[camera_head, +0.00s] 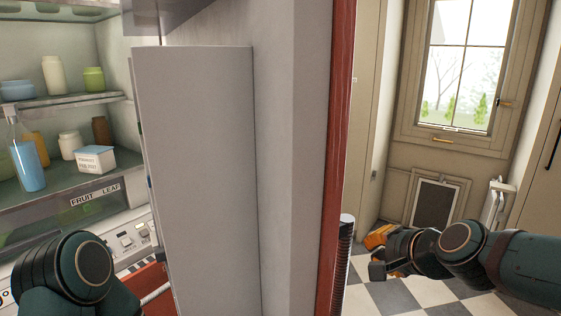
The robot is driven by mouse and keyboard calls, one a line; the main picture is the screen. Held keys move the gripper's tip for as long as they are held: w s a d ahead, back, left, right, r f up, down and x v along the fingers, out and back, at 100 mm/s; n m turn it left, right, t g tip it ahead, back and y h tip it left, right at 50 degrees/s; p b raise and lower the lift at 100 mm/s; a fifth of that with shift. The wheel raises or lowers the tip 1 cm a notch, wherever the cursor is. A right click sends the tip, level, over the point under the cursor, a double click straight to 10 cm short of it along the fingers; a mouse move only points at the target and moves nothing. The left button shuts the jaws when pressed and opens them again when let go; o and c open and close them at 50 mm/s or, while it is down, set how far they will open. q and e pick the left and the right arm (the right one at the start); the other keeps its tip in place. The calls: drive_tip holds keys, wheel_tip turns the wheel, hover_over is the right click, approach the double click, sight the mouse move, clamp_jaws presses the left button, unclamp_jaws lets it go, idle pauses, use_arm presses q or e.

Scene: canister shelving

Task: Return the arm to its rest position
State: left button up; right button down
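My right arm comes in from the right edge, dark green with black joints. Its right gripper (378,262) is at the arm's left end, over the checkered floor, with no object seen in it. It is small and partly turned away, so I cannot tell whether its fingers are open or shut. My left arm shows only as a dark green joint at the bottom left, in front of the fridge. My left gripper is out of view.
An open fridge (62,187) with jars, bottles and a small white box (95,160) stands at left. Its pale door (195,180) and a red post (337,140) rise in the middle. An orange object (378,237) lies behind my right gripper. A window (458,70) is at the back right.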

drive_tip(key=s+a+f+n+g, duration=0.1)
drive_tip(key=a+f+n+g, duration=0.1)
drive_tip(key=f, duration=1.1)
drive_tip(key=s+a+f+n+g, duration=0.1)
drive_tip(key=a+f+n+g, duration=0.1)
drive_tip(key=f, duration=1)
drive_tip(key=s+a+f+n+g, duration=0.2)
drive_tip(key=s+f, duration=0.4)
drive_tip(key=f, duration=0.2)
drive_tip(key=s+a+f+n+g, duration=0.2)
drive_tip(key=s+f+n, duration=0.1)
drive_tip(key=s+f, duration=0.4)
drive_tip(key=shift+x, duration=1)
drive_tip(key=shift+s+d, duration=0.1)
drive_tip(key=shift+d, duration=0.05)
